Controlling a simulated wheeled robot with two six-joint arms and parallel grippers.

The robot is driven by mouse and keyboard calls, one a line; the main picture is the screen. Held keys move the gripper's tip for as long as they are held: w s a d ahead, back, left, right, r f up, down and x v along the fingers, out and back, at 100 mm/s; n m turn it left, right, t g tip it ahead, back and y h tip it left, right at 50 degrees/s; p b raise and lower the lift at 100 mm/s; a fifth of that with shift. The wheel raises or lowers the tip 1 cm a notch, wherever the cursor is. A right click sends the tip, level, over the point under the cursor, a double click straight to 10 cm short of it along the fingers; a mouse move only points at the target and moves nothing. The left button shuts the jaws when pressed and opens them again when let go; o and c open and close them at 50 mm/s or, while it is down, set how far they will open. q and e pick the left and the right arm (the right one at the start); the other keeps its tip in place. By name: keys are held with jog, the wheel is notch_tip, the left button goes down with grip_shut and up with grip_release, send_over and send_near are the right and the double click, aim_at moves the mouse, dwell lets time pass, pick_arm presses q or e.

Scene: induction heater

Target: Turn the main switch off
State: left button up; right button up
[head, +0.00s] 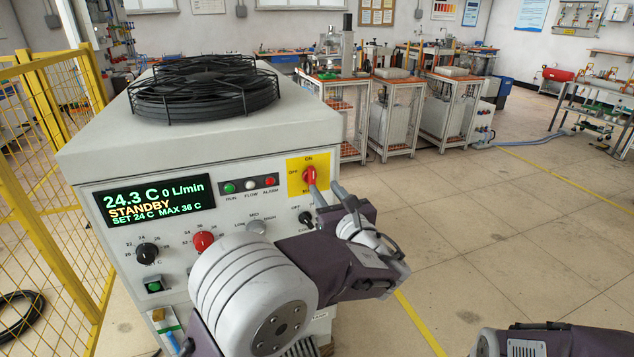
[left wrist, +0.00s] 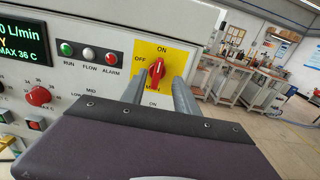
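The main switch is a red rotary knob (head: 310,175) on a yellow plate (head: 294,184) at the right of the grey machine's front panel. In the left wrist view the knob (left wrist: 156,72) stands upright, its white mark toward ON; OFF is printed to its left. My left gripper (head: 329,190) is in front of the plate with its two grey fingers apart. In the left wrist view the fingers (left wrist: 158,88) stand on either side of the knob's line, with nothing seen held between them. Contact with the knob cannot be told. The right gripper's fingers are outside the view.
The panel has a display (head: 155,205) reading STANDBY, a red dial (head: 202,241), a black dial (head: 147,254) and a small black OFF/ON switch (head: 306,219) below the plate. A yellow mesh fence (head: 60,220) stands at the left. Open floor (head: 500,220) lies to the right.

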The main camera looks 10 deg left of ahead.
aim_at(313, 174)
pick_arm(q)
jog(key=x, duration=0.8)
jog(key=shift+a, duration=0.15)
jog(key=shift+s, duration=0.1)
grip_shut()
